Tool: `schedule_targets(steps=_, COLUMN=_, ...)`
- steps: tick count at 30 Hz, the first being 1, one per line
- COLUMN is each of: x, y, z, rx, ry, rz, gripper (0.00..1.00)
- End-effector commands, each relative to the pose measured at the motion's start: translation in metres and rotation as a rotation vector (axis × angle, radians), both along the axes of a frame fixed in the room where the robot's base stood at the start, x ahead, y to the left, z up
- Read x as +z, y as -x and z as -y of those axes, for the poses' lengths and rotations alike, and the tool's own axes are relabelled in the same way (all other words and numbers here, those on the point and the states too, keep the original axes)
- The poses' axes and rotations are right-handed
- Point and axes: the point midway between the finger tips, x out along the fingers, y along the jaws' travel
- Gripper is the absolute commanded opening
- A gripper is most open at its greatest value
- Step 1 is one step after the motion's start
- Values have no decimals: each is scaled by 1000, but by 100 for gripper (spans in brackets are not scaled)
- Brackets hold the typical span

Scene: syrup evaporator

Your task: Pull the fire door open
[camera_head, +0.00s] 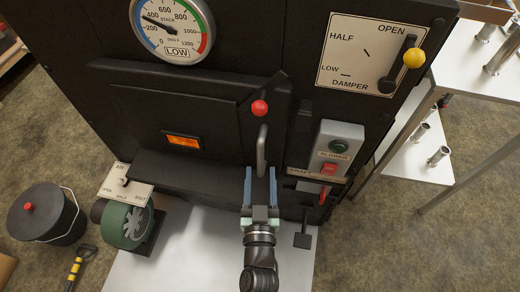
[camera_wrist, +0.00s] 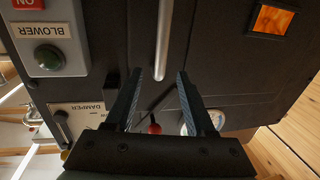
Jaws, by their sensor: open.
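The black fire door (camera_head: 150,120) is on the front of the black evaporator and looks shut. It has a small orange-glowing window (camera_head: 184,141), which also shows in the wrist view (camera_wrist: 272,19). An upright silver bar handle (camera_head: 262,148) sits near the door's right edge. A red knob (camera_head: 260,108) on a black slanting lever is just above the handle. My gripper (camera_head: 260,174) is open at the handle's lower end. In the wrist view the handle (camera_wrist: 166,35) lines up with the gap between my fingertips (camera_wrist: 160,75); I cannot tell whether they touch it.
A blower switch box (camera_head: 340,145) and a red-handled lever (camera_head: 323,195) stand close right of my gripper. A damper plate (camera_head: 345,50) is upper right. A green blower (camera_head: 125,222) stands lower left. A lidded black bucket (camera_head: 45,215) is on the floor. A white table (camera_head: 470,75) is right.

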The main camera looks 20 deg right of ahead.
Motion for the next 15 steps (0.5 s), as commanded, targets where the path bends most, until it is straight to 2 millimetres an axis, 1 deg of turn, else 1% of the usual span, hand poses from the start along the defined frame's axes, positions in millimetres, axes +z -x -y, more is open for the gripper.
schedule_targets(steps=1, x=0, y=-12, z=5, rx=0, ry=1, rz=4, gripper=55)
schedule_targets(steps=6, x=-1, y=-42, z=17, rx=0, ry=1, rz=3, gripper=55)
schedule_targets(steps=10, x=-1, y=-59, z=25, rx=1, ry=0, rz=1, gripper=55)
schedule_targets(steps=15, x=0, y=-71, z=30, rx=1, ry=0, rz=1, gripper=55)
